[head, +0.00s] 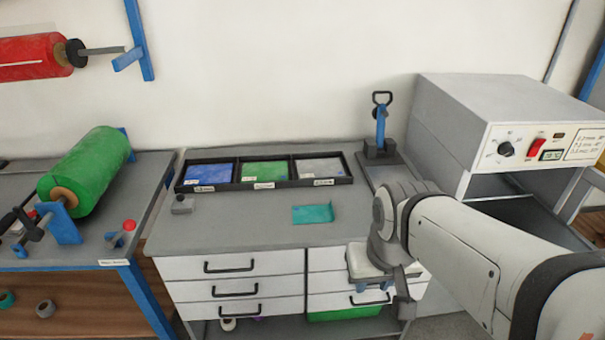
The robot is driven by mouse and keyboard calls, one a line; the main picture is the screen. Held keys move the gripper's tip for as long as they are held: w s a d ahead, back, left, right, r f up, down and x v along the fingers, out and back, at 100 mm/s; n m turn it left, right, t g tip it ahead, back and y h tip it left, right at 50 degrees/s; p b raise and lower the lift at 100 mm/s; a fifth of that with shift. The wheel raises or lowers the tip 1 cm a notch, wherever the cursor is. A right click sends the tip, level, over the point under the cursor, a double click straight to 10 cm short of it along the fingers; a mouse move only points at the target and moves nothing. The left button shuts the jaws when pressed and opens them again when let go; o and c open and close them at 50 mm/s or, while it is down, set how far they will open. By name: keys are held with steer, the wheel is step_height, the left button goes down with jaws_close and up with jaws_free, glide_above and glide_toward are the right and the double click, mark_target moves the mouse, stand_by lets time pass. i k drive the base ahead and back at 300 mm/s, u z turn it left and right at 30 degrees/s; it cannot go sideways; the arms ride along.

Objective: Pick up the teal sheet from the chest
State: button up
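The teal sheet (312,214) is a small flat rectangle lying on the grey top of the chest (240,226), right of its middle. The chest has white drawers with dark handles. My gripper (378,300) is in front of the chest's right-hand drawers, to the right of and lower in the picture than the sheet, apart from it. Its fingers are small and partly hidden by my wrist, so I cannot tell if they are open or shut. I see nothing of the sheet in it.
A black tray (238,186) with blue, green and grey compartments stands behind the sheet. A small grey block (182,204) lies at the left. A blue-handled press (380,135) stands at the back right, beside a large grey machine (470,130). A green roll (88,170) is at left.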

mark_target(320, 213)
steer(key=z, duration=0.05)
steer(key=i, duration=0.9)
steer(key=u, duration=0.05)
